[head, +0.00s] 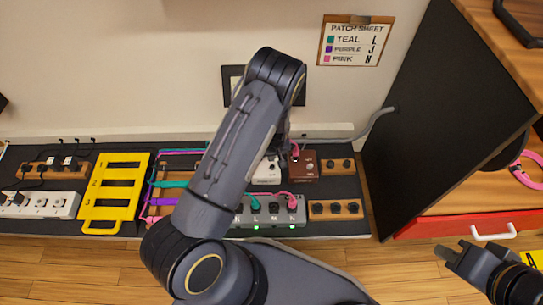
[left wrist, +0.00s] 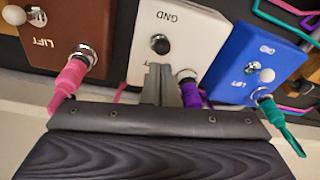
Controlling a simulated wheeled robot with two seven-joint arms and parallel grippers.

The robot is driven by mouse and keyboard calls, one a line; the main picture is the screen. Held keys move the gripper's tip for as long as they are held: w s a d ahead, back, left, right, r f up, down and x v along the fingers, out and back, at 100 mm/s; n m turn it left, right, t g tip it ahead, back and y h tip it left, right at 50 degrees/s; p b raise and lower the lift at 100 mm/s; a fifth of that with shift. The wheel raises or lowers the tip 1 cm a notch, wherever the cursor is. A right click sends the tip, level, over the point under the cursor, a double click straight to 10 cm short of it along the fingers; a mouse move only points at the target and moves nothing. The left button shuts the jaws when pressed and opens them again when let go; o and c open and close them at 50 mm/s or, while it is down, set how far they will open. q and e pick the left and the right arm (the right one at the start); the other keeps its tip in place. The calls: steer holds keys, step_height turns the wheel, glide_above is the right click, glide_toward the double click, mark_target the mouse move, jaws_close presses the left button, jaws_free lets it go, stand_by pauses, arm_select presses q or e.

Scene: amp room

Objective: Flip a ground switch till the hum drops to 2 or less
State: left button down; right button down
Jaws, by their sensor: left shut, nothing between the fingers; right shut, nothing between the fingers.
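Three pedal boxes with ground switches show in the left wrist view: a brown box (left wrist: 70,18) reading LIFT with a pink plug (left wrist: 70,75), a white box (left wrist: 195,30) reading GND with a purple plug, and a blue box (left wrist: 235,60) with a teal plug. The blue box's lettering is too small to read surely. My left gripper (left wrist: 172,85) is shut and empty, in front of the white box near its switch (left wrist: 161,44); contact is unclear. The head view shows the brown box (head: 304,168) and white box (head: 267,172). My right gripper (head: 463,254) is shut. I see no hum reading.
A grey unit (head: 275,218) with plugs and green lights stands in front. A yellow rack (head: 112,190) and power strip (head: 40,204) are left. A patch sheet (head: 352,42) hangs on the wall. A black panel (head: 440,120) and red drawer (head: 465,223) bound the right.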

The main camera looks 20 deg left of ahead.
arm_select(q)
steer(key=shift+r+p, duration=0.3)
steer(key=shift+r, duration=0.35)
steer(key=shift+r, duration=0.35)
step_height(320, 180, up, 7)
steer(key=p, duration=0.3)
steer(key=shift+s+d, duration=0.4)
steer(key=shift+d, duration=0.05)
